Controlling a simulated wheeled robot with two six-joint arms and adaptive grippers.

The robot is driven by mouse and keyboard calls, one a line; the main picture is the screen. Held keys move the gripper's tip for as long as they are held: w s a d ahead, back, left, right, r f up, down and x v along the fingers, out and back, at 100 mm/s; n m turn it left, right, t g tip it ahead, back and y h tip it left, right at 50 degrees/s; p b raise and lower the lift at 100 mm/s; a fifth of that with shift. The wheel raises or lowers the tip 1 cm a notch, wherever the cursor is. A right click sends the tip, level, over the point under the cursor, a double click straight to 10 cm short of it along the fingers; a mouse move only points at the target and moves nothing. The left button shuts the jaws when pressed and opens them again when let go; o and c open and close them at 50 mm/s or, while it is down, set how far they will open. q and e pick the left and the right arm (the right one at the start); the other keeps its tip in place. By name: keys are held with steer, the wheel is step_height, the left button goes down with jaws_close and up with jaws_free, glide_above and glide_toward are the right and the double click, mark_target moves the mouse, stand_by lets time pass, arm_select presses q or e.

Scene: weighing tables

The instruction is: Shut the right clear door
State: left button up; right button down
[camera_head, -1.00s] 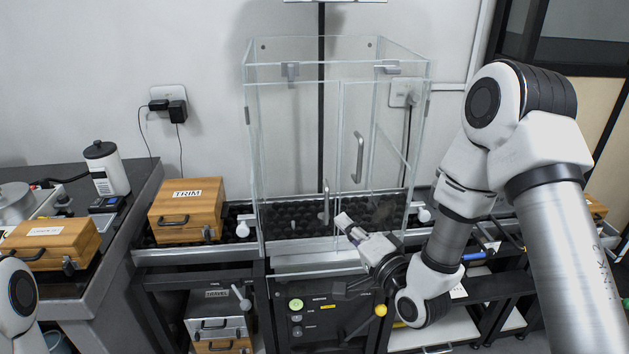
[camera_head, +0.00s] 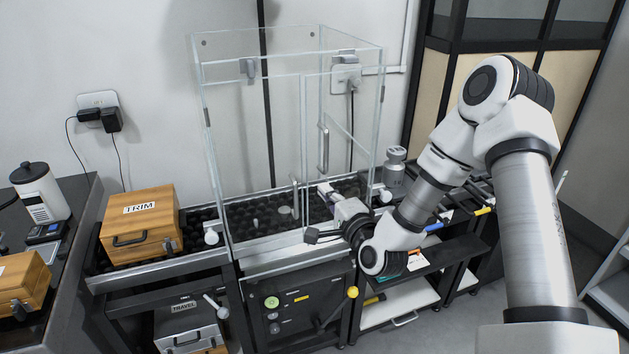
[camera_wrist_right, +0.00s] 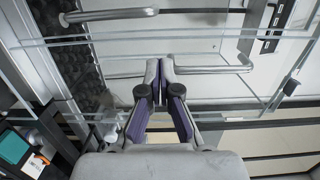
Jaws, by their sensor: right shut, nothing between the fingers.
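A tall clear cabinet (camera_head: 240,130) stands on the dark bench in the head view. Its right clear door (camera_head: 312,110) carries a grey upright handle (camera_head: 323,150). I cannot tell exactly how far this door stands open. The left door's handle (camera_head: 294,195) is lower and to the left. My right gripper (camera_head: 324,188) is shut and empty, just below the right door's handle in the picture. In the right wrist view, its closed tips (camera_wrist_right: 159,62) overlap one end of a grey handle (camera_wrist_right: 215,69); contact is unclear. My left gripper is out of view.
A wooden TRIM box (camera_head: 140,225) stands left of the cabinet. A grey metal canister (camera_head: 394,172) stands to its right, close to my right forearm. Power plugs (camera_head: 345,76) hang on the wall behind. A dark control panel (camera_head: 295,310) lies below the cabinet.

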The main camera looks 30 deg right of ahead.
mark_target(311, 172)
steer(key=w, duration=0.3)
steer(key=w+d+p, duration=0.1)
steer(key=w, duration=0.2)
steer(key=shift+s+d, duration=0.1)
steer(key=shift+w+f+h+b, duration=0.2)
steer(key=shift+w+h+b, duration=0.1)
steer(key=shift+b, duration=0.1)
steer(key=shift+w+f+m+g+h+b, duration=0.1)
steer(key=shift+w+m+g+h+b, duration=0.2)
steer(key=shift+w+m+h+b, duration=0.6)
steer(key=shift+h+b, duration=0.35)
steer(key=shift+h, duration=0.25)
steer(key=shift+r+m+g+h, duration=0.3)
steer(key=shift+m, duration=0.2)
steer(key=shift+r, duration=0.2)
